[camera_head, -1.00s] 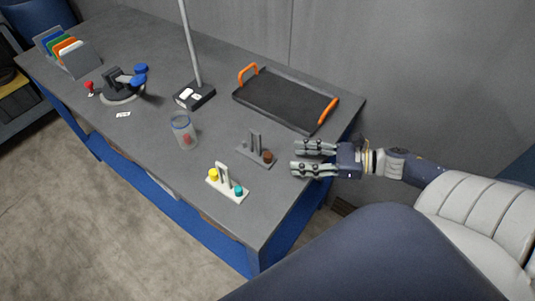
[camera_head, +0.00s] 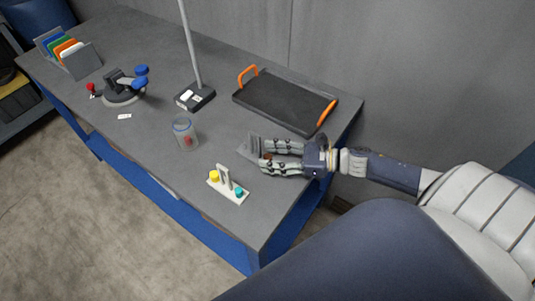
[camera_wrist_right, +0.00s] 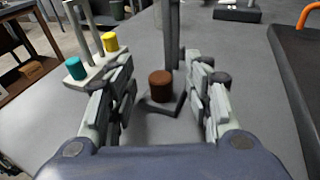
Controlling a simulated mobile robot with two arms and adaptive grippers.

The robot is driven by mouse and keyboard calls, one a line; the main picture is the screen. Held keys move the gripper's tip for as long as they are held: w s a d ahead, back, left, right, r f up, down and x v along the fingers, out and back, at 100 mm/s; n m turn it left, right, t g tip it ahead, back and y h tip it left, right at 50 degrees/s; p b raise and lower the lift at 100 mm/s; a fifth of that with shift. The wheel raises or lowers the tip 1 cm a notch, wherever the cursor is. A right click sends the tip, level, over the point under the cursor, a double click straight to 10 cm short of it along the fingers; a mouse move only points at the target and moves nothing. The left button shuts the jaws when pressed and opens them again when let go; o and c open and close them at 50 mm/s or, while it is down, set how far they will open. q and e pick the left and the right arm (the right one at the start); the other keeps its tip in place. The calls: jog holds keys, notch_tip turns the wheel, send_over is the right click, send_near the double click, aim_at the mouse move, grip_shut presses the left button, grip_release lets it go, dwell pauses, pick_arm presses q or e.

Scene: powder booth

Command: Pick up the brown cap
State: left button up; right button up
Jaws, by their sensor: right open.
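The brown cap (camera_wrist_right: 161,86) sits on a dark grey holder (camera_wrist_right: 174,104) with an upright post. In the right wrist view it lies between the fingers of my right gripper (camera_wrist_right: 160,95), with space on both sides. My right gripper is open and also shows in the head view (camera_head: 262,158), reaching in from the right just above the table. There its fingers cover most of the cap and part of the holder (camera_head: 249,147). My left gripper is not in view.
A white holder (camera_head: 225,184) with a yellow cap (camera_head: 214,175) and a teal cap (camera_head: 239,191) stands in front. A clear jar (camera_head: 185,134) is to the left. A black tray (camera_head: 282,100) with orange handles lies behind. The table's front edge is near.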

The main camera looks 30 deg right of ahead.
jog(key=shift+c, duration=0.2)
jog(key=c, duration=0.7)
